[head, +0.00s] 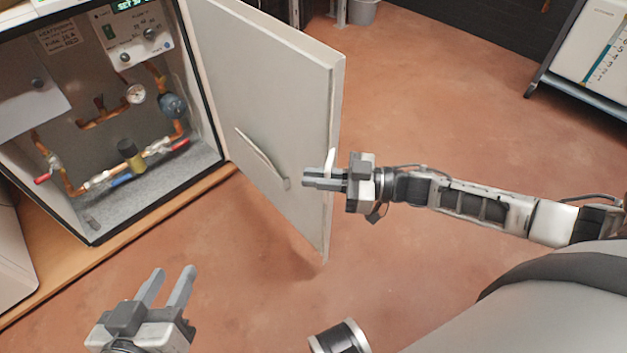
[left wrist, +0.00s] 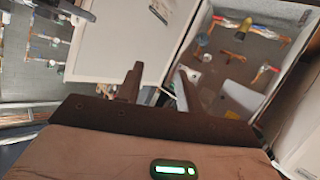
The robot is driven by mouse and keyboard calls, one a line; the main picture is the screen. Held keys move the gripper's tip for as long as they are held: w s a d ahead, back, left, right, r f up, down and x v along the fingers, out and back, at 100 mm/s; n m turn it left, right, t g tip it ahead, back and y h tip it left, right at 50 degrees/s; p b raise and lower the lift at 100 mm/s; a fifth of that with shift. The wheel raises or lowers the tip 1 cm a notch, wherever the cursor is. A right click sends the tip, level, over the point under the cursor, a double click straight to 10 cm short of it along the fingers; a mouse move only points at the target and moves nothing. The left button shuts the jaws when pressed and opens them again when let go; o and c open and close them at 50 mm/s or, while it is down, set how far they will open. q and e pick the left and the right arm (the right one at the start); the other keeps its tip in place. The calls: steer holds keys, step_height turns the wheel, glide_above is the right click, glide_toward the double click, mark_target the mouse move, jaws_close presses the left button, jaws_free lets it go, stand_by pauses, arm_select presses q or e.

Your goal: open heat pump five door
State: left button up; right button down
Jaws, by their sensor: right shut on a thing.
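The heat pump cabinet (head: 215,120) stands at the left of the head view, its front open on pipes, valves and gauges. My left gripper (head: 174,270) is open and empty, low in front of the cabinet. The left wrist view shows its fingers (left wrist: 160,82), the door (left wrist: 110,45) and the open cabinet (left wrist: 232,72).
The cabinet stands on a wooden base (head: 150,225). Another pale unit (head: 12,255) is at the left edge. A white unit on a dark stand (head: 592,50) is at the upper right. A grey bucket (head: 362,10) is at the back. The reddish floor (head: 430,75) beyond the door is clear.

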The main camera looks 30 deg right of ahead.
steer(key=shift+s+a+f, duration=0.1)
steer(key=shift+s+f, duration=0.05)
steer(key=shift+s, duration=0.1)
steer(key=c, duration=1.5)
jaws_free()
steer(key=shift+c, duration=0.2)
arm_select(q)
steer(key=shift+s+f, duration=0.1)
steer(key=shift+f, duration=0.05)
arm_select(e)
steer(key=shift+o, duration=0.2)
arm_select(q)
steer(key=shift+a+f+g+y+p, duration=0.45)
steer(key=shift+f+p, duration=0.3)
steer(key=shift+p, duration=0.3)
arm_select(e)
steer(key=v, duration=1.6)
arm_select(q)
steer(key=shift+d, duration=0.1)
arm_select(e)
steer(key=shift+w, duration=0.1)
